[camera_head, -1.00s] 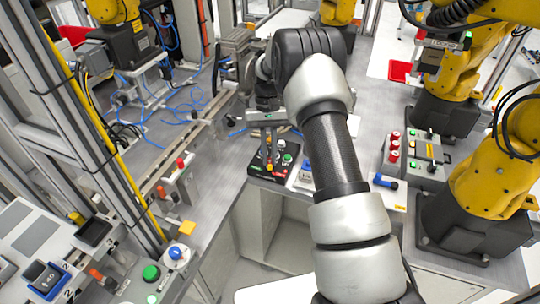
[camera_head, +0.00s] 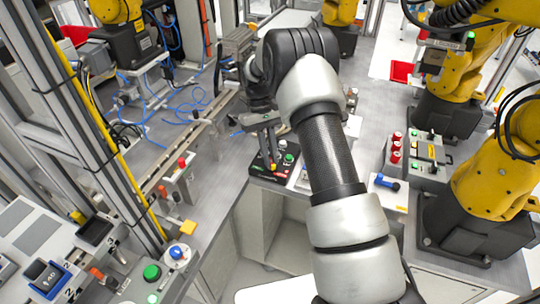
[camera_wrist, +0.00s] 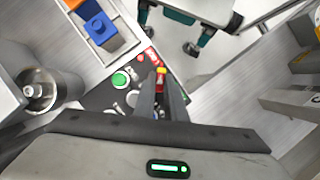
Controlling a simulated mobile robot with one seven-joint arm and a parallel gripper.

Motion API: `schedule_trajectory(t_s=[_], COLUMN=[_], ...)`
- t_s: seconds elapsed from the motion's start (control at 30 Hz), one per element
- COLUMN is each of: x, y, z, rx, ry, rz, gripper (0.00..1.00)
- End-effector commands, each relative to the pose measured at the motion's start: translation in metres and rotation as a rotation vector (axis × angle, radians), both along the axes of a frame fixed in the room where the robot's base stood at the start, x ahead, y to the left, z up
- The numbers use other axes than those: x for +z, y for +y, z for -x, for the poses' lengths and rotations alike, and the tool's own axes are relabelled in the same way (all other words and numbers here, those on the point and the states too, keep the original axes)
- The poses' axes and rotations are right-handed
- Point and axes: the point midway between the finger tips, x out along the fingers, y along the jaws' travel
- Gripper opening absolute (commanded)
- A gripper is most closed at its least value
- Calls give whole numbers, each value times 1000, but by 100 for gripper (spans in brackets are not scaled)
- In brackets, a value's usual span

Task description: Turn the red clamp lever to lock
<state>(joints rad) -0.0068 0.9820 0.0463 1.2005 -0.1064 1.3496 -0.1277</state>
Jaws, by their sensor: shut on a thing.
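The black control panel (camera_head: 262,170) lies at the front edge of the grey table, with a green button (camera_head: 288,158) on it. My gripper (camera_head: 269,160) reaches down over this panel in the head view. In the wrist view, my gripper (camera_wrist: 161,88) is shut on a small red piece with a yellow end, which I take to be the red clamp lever (camera_wrist: 161,76). The fingers hide most of it. The panel's green button (camera_wrist: 120,81) shows to the left of the fingers. The lever's exact angle cannot be told.
A blue block (camera_wrist: 99,27) sits in a tray beside the panel in the wrist view. In the head view, a grey button box (camera_head: 420,158) and yellow robot arms (camera_head: 490,185) stand on the right. Blue cables (camera_head: 175,105) lie at the left.

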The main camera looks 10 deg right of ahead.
Motion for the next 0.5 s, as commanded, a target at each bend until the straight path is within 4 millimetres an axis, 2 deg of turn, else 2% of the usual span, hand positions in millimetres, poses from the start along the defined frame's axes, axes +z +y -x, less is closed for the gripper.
schedule_trajectory(t_s=[0.13, 0.17, 0.23, 0.27, 0.5], x=[1, 1, 1, 1, 0], y=[0, 0, 0, 0, 0], z=[-2, -2, -1, -1, -1], rx=[3, 3, 2, 2, 0], ry=[-5, -5, -4, -4, -2], rz=[0, 0, 1, 1, 0], gripper=[0, 16, 28, 30, 30])
